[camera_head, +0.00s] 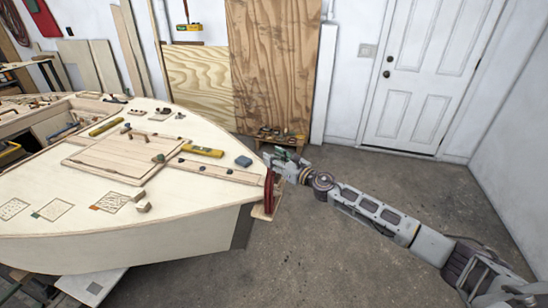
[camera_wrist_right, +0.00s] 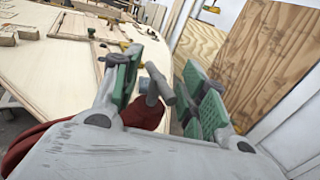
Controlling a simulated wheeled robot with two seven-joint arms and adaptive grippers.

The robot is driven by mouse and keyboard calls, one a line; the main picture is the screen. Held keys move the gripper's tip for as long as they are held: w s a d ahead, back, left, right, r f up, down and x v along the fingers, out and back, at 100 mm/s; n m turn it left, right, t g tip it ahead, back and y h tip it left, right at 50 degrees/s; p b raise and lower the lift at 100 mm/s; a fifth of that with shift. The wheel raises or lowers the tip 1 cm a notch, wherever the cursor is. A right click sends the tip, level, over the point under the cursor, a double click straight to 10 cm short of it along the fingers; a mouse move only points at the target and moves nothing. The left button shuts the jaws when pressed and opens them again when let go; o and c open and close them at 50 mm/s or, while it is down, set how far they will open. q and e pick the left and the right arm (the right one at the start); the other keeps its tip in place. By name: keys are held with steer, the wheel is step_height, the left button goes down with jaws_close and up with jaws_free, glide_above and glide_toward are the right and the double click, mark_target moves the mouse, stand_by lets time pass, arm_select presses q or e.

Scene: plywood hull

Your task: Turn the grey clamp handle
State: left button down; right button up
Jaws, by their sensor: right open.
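The red clamp (camera_head: 269,190) is fixed on the hull's edge at its right-hand tip. It also shows dark red in the right wrist view (camera_wrist_right: 142,113). Its grey clamp handle (camera_wrist_right: 159,84) is a T-shaped bar, seen in the wrist view between the two green finger pads of my right gripper (camera_wrist_right: 163,68). The gripper is open, with visible gaps on both sides of the handle. In the head view my right gripper (camera_head: 283,156) is at the hull tip just above the clamp, and I cannot make out the handle there. My left gripper is not in view.
The plywood hull (camera_head: 120,222) fills the left, with a yellow level (camera_head: 202,151), a blue block (camera_head: 243,161) and wood pieces on its deck. A low wooden rack (camera_head: 281,137) stands behind my gripper. The floor to the right is clear up to the white door (camera_head: 428,80).

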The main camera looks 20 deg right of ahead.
steer(key=shift+w+a, duration=0.1)
steer(key=shift+w, duration=0.05)
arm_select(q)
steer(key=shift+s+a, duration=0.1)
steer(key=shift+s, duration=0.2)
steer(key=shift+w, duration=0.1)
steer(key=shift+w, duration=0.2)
arm_select(e)
jaws_close()
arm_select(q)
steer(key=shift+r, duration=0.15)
